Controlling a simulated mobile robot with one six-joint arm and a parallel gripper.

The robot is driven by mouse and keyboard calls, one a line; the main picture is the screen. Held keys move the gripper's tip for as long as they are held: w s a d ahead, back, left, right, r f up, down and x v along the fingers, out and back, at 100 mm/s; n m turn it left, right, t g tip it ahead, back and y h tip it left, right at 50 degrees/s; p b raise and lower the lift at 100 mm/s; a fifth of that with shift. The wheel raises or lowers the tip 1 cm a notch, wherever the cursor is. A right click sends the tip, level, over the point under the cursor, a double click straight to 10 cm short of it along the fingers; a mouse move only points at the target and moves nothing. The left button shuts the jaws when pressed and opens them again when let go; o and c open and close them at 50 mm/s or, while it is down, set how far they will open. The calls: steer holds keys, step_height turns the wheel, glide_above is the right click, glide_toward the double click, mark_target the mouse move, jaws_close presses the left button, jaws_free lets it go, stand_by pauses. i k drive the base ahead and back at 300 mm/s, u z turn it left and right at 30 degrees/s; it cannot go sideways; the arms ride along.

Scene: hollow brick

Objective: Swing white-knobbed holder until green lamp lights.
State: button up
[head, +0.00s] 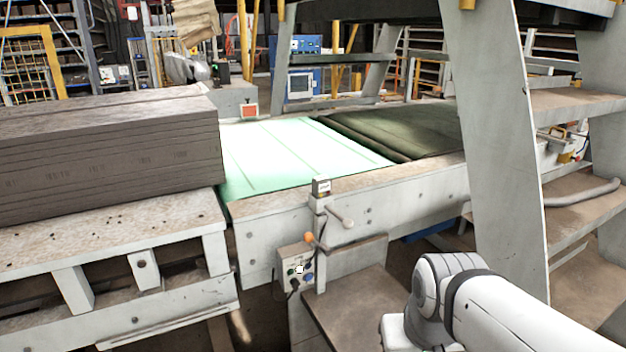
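A short lever with a pale, whitish knob (347,223) sticks out to the lower right from a small grey post on the side of the conveyor frame. A second knob, orange (309,238), sits just below and left of it. A grey control box (283,262) below has a bright white round spot (299,269), a small dark green spot (291,272) and a blue button (307,277). I cannot tell whether the green spot is a lamp, and it does not look lit. My white arm enters at the bottom right; my gripper is not visible.
A small brown-topped ledge (350,312) lies between my arm and the control box. A grey-brown stack (110,150) rests on the left bed. A pale green belt (290,150) runs behind the frame. A slanted grey upright (495,150) stands at right.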

mark_target(320, 206)
steer(key=u, duration=0.2)
steer(key=i, duration=0.85)
steer(key=z, duration=0.45)
